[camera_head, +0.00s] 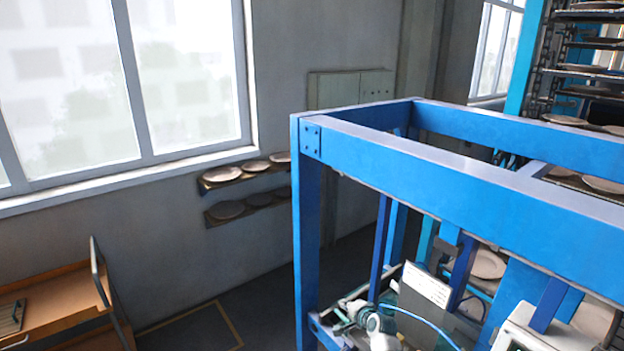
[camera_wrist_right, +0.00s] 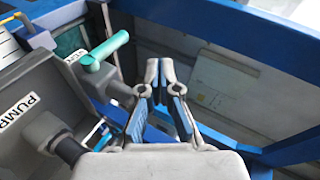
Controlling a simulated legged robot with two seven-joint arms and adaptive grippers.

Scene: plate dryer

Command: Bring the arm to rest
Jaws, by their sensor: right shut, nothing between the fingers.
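My right gripper (camera_wrist_right: 160,75) shows in the right wrist view with its two fingertips together and nothing between them. It is beside a grey box labelled PUMP (camera_wrist_right: 22,112) and a teal T-shaped handle (camera_wrist_right: 104,50), both to its left, and appears apart from them. In the head view, pale rounded parts show low inside the blue frame (camera_head: 450,185), but I cannot tell which of them are my right arm. My left gripper is not in view.
Blue beams enclose the machine at the right. A rack with plates (camera_head: 600,70) stands at the far right. Wall shelves hold several plates (camera_head: 222,174) below the window. A wooden cart (camera_head: 60,300) stands lower left. The floor between cart and frame looks clear.

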